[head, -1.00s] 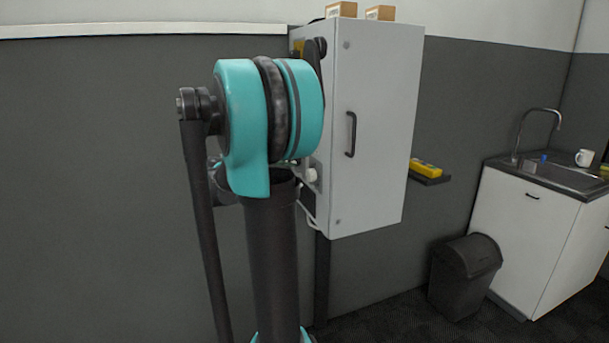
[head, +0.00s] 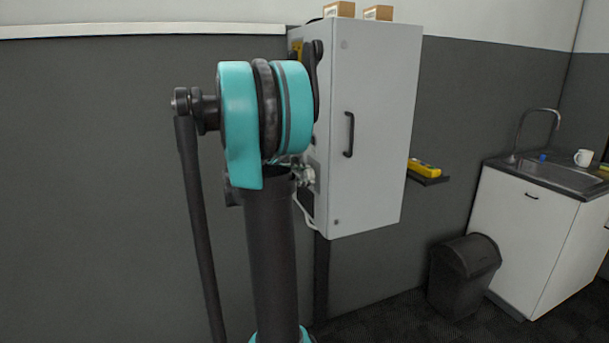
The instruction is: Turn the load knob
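A tall light grey wall cabinet (head: 372,140) hangs in the middle of the head view, its door with a black handle facing me. Its narrow left side is mostly covered by my teal and black arm. Small light grey metallic parts (head: 304,175) show at that side, just right of my arm. They look like the end of my gripper close against the side panel, but are too small to tell whether they touch anything. The load knob cannot be made out there now. The rest of my gripper is hidden behind my arm.
A white cable (head: 304,212) hangs below the cabinet's left side. Two small boxes (head: 339,9) stand on top. A yellow device (head: 424,168) lies on a small shelf to the right. A black bin (head: 464,275) and a sink cabinet (head: 525,240) stand further right.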

